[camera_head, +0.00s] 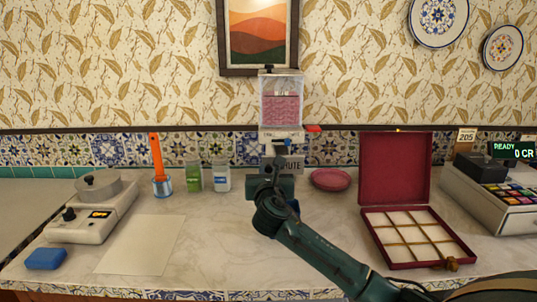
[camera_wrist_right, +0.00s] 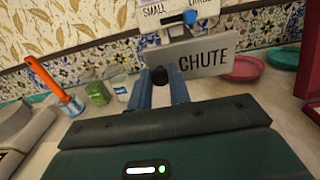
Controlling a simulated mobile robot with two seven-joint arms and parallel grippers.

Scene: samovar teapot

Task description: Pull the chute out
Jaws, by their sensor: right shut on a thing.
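The dispenser (camera_head: 282,95) stands at the back of the counter with a clear hopper of pink contents. Its grey plate marked CHUTE (camera_head: 294,165) is partly hidden behind my right arm; in the right wrist view the plate (camera_wrist_right: 205,52) shows fully lettered, just beyond the fingers. My right gripper (camera_wrist_right: 161,90) is shut on a dark round knob (camera_wrist_right: 159,75) beside the plate's left end. In the head view the right gripper (camera_head: 281,158) is in front of the dispenser's lower part. My left gripper is not in view.
A pink dish (camera_head: 330,180) and an open red box (camera_head: 416,253) lie to the right. A scale (camera_head: 85,222) and paper sheet (camera_head: 141,245) are further left.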

